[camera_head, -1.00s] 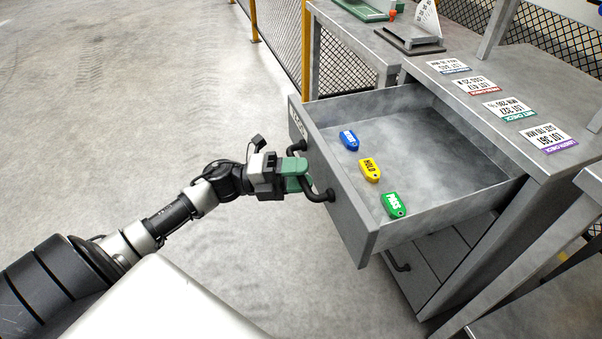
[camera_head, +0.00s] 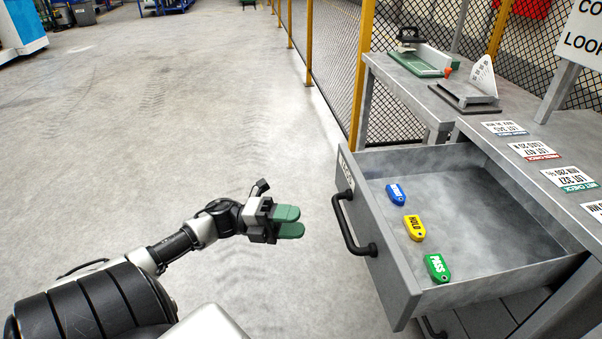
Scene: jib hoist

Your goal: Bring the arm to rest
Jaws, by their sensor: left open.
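My left gripper (camera_head: 300,222) has green fingertips and is open and empty. It is out over the bare floor, to the left of the drawer handle (camera_head: 352,225) and apart from it. The grey drawer (camera_head: 398,262) stands pulled out from the bench. In it lie a blue tag (camera_head: 396,194), a yellow HOLD tag (camera_head: 414,228) and a green PASS tag (camera_head: 437,267) in a row. My right gripper is not in view.
The metal bench (camera_head: 500,140) carries several lot cards and stands at the right. A second table (camera_head: 410,88) holds a green-based device (camera_head: 428,62). A mesh fence with yellow posts (camera_head: 363,70) runs behind. The floor (camera_head: 190,130) at the left is clear.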

